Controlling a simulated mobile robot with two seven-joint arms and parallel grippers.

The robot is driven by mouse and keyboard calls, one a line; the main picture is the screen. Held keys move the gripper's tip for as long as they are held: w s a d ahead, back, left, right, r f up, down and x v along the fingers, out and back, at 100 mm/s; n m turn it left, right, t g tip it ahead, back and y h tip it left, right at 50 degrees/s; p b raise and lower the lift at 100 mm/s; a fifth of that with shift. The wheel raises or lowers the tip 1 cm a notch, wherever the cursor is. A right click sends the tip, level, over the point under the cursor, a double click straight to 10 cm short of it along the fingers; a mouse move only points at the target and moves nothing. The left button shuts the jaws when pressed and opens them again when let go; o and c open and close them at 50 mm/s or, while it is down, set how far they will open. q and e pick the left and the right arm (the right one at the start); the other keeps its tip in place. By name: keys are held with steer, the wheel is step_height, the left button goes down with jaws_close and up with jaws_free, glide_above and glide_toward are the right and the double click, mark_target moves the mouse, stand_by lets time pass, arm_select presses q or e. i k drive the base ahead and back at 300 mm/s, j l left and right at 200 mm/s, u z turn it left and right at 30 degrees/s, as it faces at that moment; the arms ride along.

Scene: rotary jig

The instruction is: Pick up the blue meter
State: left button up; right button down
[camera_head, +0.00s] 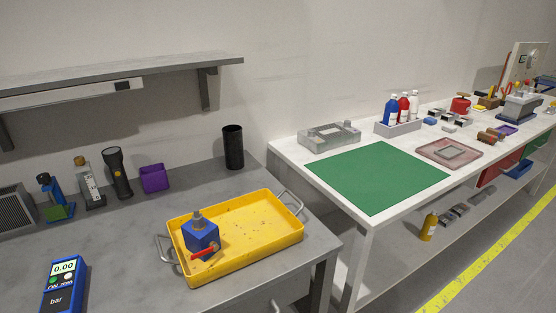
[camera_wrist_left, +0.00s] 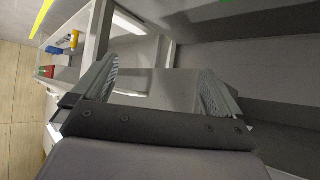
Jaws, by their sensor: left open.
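The blue meter (camera_head: 64,285) stands on the grey table at the lower left of the head view. Its display reads 0.00 and its lower end is cut off by the frame edge. My left gripper (camera_wrist_left: 157,80) shows in the left wrist view with its two fingers wide apart and nothing between them. It is away from the meter, which does not appear in the wrist view. Neither gripper shows in the head view, and my right gripper is not seen.
A yellow tray (camera_head: 265,247) holding a blue block with a red lever sits right of the meter. A flashlight (camera_head: 117,172), a purple cup (camera_head: 154,178) and a black cylinder (camera_head: 233,147) stand behind. A shelf (camera_head: 120,75) overhangs the back. Bare tabletop lies between meter and tray.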

mark_target(64, 295)
steer(key=u, duration=1.6)
